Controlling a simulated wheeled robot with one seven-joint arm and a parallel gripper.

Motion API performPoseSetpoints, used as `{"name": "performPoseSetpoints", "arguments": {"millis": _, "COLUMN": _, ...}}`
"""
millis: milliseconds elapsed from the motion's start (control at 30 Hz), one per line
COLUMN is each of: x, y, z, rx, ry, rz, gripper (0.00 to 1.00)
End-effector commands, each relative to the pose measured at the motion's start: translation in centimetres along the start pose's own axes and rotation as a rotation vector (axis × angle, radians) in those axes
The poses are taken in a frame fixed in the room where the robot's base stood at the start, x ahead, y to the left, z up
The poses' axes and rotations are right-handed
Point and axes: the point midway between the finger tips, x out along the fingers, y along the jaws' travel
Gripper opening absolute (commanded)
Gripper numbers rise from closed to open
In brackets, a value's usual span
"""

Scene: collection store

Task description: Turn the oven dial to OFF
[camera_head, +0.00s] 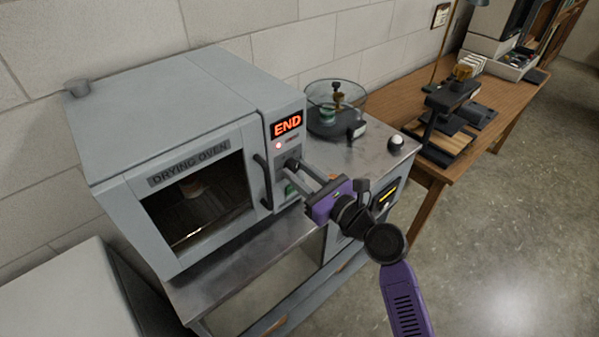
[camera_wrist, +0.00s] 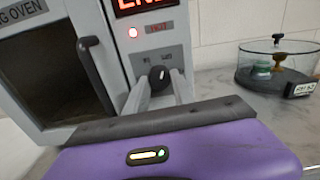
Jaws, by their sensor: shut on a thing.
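The drying oven (camera_head: 165,120) is a grey box with a closed glass door, a black handle and a display (camera_head: 287,124) reading END in red. A red lamp glows below the display. The black dial (camera_wrist: 159,77) with a white pointer mark sits on the control panel; in the head view the dial (camera_head: 292,164) is partly hidden by my gripper. My gripper (camera_wrist: 161,90), with a purple body and two grey fingers, reaches to the panel. Its fingers are shut on the dial, one on each side. The labels by the dial are too small to read surely.
A glass desiccator (camera_head: 335,105) stands on the metal bench (camera_head: 235,255) right of the oven. A wooden table (camera_head: 490,125) with instruments is farther right. The floor at right is clear.

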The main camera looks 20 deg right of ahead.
Motion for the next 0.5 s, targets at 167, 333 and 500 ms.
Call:
{"name": "performPoseSetpoints", "arguments": {"millis": 167, "x": -0.03, "y": -0.07, "z": -0.10, "rx": -0.099, "ry": 0.001, "rz": -0.001, "gripper": 0.00}}
{"name": "performPoseSetpoints", "arguments": {"millis": 333, "x": -0.04, "y": -0.12, "z": -0.15, "rx": -0.242, "ry": 0.001, "rz": -0.001, "gripper": 0.00}}
{"name": "performPoseSetpoints", "arguments": {"millis": 500, "x": -0.04, "y": -0.13, "z": -0.14, "rx": -0.404, "ry": 0.000, "rz": -0.001, "gripper": 0.00}}
